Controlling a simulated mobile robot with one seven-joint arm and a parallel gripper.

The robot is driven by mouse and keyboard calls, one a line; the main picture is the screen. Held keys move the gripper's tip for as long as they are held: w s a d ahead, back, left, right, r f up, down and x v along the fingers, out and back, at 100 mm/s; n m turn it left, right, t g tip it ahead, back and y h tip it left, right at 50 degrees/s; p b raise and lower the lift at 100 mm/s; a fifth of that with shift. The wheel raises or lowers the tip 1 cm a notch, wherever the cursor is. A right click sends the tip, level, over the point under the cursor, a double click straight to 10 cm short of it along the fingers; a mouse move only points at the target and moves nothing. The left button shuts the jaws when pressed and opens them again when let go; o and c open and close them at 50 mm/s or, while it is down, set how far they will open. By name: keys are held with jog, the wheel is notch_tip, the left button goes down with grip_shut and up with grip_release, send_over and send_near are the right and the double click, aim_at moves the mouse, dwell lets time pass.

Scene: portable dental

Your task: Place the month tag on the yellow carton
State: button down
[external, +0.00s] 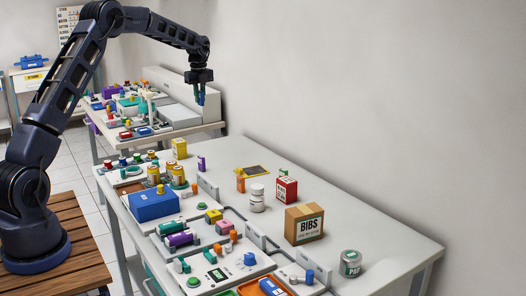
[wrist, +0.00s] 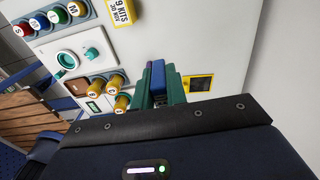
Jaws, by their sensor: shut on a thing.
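The yellow carton (external: 179,148) stands upright at the far end of the white table in the external view. Its lettered face also shows at the top of the wrist view (wrist: 122,13). My gripper (external: 201,97) hangs high above the far part of the table, apart from the carton. In the wrist view its green fingers (wrist: 158,88) are closed around a narrow blue-purple piece (wrist: 157,75), which I take to be the month tag. No lettering on it shows, and the fingers hide its sides.
A purple bottle (external: 201,163) and an orange bottle (external: 240,180) stand near a yellow-framed dark panel (external: 256,171). Yellow jars (external: 153,175) stand by a blue box (external: 153,203). A BIBS carton (external: 304,224) stands nearer. Some bare tabletop lies around the yellow carton.

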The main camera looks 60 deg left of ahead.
notch_tip(320, 180, up, 4)
send_over(178, 140)
notch_tip(178, 140, down, 20)
jog(key=shift+r, duration=0.1)
dwell(0.4)
jog(key=c, duration=1.4)
grip_release()
jog(key=shift+f, duration=0.2)
jog(key=shift+a, duration=0.1)
notch_tip(178, 140, up, 12)
jog(key=shift+r, duration=0.2)
